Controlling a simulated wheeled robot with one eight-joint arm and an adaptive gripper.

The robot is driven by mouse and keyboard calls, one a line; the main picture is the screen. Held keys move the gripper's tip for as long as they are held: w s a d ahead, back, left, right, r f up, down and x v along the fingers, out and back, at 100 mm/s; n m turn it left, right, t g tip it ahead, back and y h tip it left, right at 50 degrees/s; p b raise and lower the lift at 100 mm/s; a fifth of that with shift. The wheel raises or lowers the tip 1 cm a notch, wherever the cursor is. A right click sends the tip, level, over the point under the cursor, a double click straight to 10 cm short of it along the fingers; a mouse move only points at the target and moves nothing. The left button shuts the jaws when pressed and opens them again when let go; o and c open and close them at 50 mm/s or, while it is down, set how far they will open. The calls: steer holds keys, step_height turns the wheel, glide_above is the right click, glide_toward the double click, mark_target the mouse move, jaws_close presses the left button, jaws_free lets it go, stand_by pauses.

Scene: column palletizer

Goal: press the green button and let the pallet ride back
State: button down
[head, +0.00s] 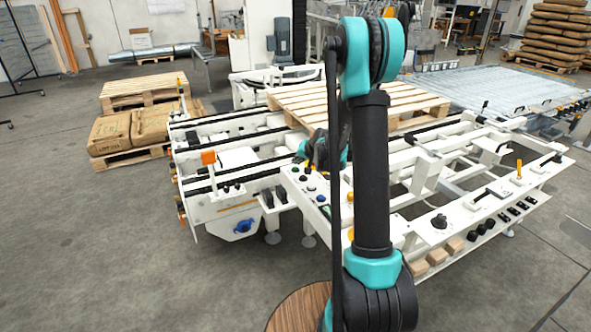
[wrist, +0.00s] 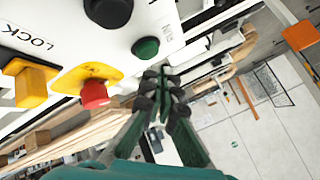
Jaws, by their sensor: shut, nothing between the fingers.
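The green button (wrist: 145,48) is a round dark-green cap on a white panel in the wrist view. My gripper (wrist: 162,72) is shut and empty, with its tips just right of and below the button in the picture. I cannot tell whether they touch it. In the head view my gripper (head: 322,150) is over the white control panel (head: 297,190), partly hidden by my arm. The wooden pallet (head: 420,101) lies on the white conveyor frame behind the panel. My arm hides part of the pallet.
A red button (wrist: 95,94) on a yellow base, a black knob (wrist: 108,12) and a yellow block (wrist: 30,83) sit near the green button. A pallet with sacks (head: 150,124) stands on the left. The floor at the front left is clear.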

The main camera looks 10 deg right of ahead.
steer(key=shift+r, duration=2.4)
steer(key=shift+s, duration=0.15)
steer(key=n+g, duration=0.1)
glide_toward(297, 169)
steer(key=s+a+r, duration=0.3)
steer(key=s, duration=0.2)
steer(key=s+d+f+n+g+h, duration=0.1)
steer(key=s+f+h, duration=0.1)
steer(key=s, duration=1.3)
steer(key=s+d+f+n+g+h, duration=0.1)
steer(key=s+d+f+n+g, duration=0.1)
steer(key=s, duration=1.3)
steer(key=shift+d+f+h, duration=0.3)
steer(key=shift+f+h, duration=0.05)
steer(key=shift+h, duration=0.05)
